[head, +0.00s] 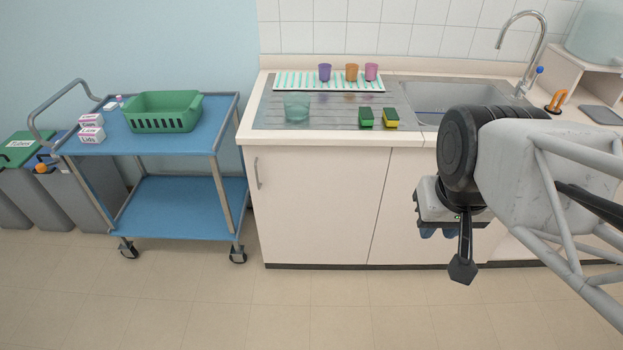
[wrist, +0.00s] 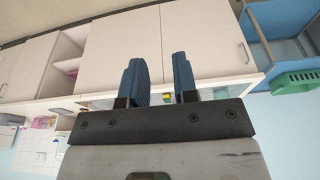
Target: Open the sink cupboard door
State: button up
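The cupboard under the counter has two pale doors. The left door (head: 312,205) is shut, with an upright metal handle (head: 257,173) near its left edge. The door below the sink (head: 405,190) is shut and partly hidden by my arm; I see no handle on its visible part. In the wrist view, which is upside down, the handled door (wrist: 210,45) is right and the sink-side door (wrist: 115,45) is left of the seam. My gripper (head: 438,233) is in front of the sink-side door. Its two blue fingers (wrist: 159,80) are apart, with nothing held between them.
A blue trolley (head: 190,212) with a green basket (head: 165,112) stands left of the cupboard. The counter (head: 320,140) carries cups and sponges beside the sink (head: 440,97). Open shelves (wrist: 68,55) adjoin the sink-side door. The floor (head: 320,310) in front is clear.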

jog(key=shift+w, duration=0.55)
jog(key=shift+c, duration=0.6)
jog(key=w+a+f+n+t+y, duration=0.1)
jog(key=w+a+f+t, duration=0.3)
jog(key=w, duration=0.9)
jog(key=w+a+f+n+t+y, duration=0.1)
jog(key=w+a+f, duration=0.4)
jog(key=w, duration=0.7)
jog(key=w+a+f+n+t+y, duration=0.1)
jog(key=w+a+f+t, duration=0.3)
jog(key=w, duration=0.9)
jog(key=w+a+f+n+y, duration=0.1)
jog(key=w+a+f, duration=0.5)
jog(key=a, duration=0.2)
jog(key=n+t+y, duration=0.3)
jog(key=y, duration=0.3)
send_near(257, 175)
jog(key=x, duration=0.2)
jog(key=shift+w+a+f, duration=0.2)
jog(key=shift+w, duration=0.1)
jog(key=shift+w+a, duration=0.1)
jog(key=shift+x, duration=3.7)
